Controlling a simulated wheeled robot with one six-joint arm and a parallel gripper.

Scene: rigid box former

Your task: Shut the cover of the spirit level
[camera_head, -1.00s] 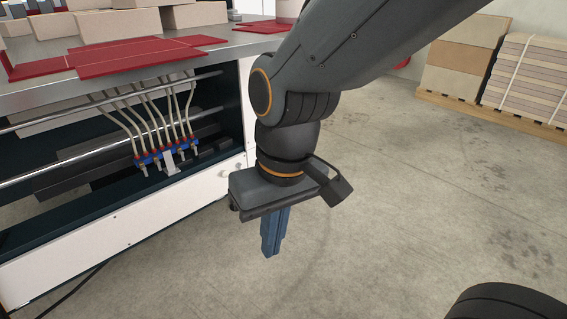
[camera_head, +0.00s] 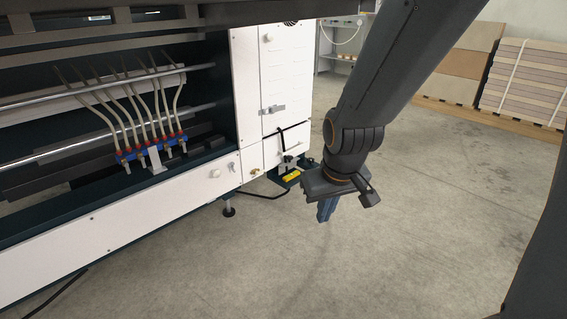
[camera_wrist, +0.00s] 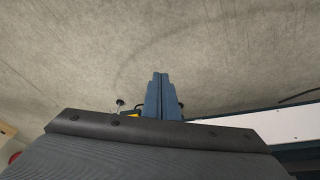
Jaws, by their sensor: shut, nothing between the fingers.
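My gripper (camera_head: 326,212) points down over the bare floor, to the right of the machine. Its blue fingers are shut together with nothing between them; they also show in the wrist view (camera_wrist: 160,92). A small yellow object (camera_head: 291,178) is low by the machine's foot, left of my gripper and apart from it. It may be the spirit level, but it is too small to make out a cover. A yellow patch (camera_wrist: 133,115) shows beside the fingers in the wrist view, mostly hidden by my gripper body.
The white machine panel (camera_head: 190,195) and its open dark bay with hoses (camera_head: 150,140) fill the left. A brass-coloured fitting (camera_head: 254,171) sits low on the panel. A black cable (camera_head: 262,193) lies on the floor. Stacked boards (camera_head: 525,80) stand at the back right. The middle floor is clear.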

